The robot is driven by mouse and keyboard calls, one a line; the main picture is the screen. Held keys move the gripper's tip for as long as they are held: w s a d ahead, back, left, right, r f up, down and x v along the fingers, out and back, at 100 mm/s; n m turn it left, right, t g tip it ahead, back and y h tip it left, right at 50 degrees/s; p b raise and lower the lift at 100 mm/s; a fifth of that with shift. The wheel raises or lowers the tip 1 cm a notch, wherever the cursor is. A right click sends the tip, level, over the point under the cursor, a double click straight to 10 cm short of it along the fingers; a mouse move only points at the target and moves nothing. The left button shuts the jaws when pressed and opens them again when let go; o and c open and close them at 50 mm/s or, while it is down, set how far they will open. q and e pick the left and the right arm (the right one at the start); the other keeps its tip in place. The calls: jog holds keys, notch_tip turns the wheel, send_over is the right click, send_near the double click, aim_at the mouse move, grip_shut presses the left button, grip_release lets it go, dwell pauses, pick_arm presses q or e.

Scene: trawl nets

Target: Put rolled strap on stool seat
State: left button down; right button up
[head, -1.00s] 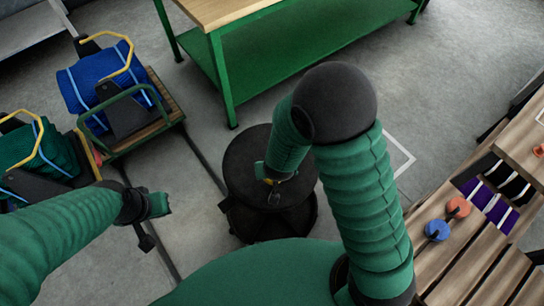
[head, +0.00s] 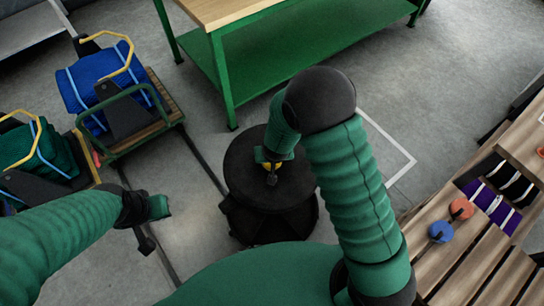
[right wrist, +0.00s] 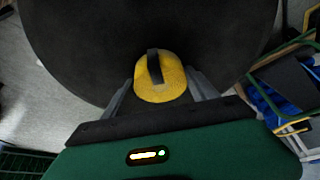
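A yellow rolled strap (right wrist: 162,78) with a dark band across it shows in the right wrist view, between the two fingers of my right gripper (right wrist: 161,80). In the head view the yellow strap (head: 271,166) is partly hidden by my right gripper (head: 268,160), over the round black stool seat (head: 245,190). The seat (right wrist: 80,50) fills the background of the wrist view. I cannot tell whether the strap touches the seat. My left gripper (head: 160,207) is away to the left, its fingers unclear.
A wooden bench at right holds an orange roll (head: 461,208), a blue roll (head: 440,231) and purple strips (head: 488,203). A green-framed workbench (head: 222,60) stands behind the stool. Carts with blue (head: 95,85) and green bundles stand at left.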

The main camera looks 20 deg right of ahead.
jog(key=o, duration=0.5)
jog(key=shift+c, duration=0.2)
jog(key=d+p+v, duration=0.1)
jog(key=p+v, duration=0.5)
jog(key=v, duration=0.6)
jog(key=s+d+r+n+g, duration=0.1)
jog(key=s+d+r, duration=0.4)
jog(key=s+r, duration=0.4)
jog(key=shift+s+n+g+y, duration=0.3)
jog(key=shift+s+n+g, duration=0.1)
jog(key=shift+s, duration=0.4)
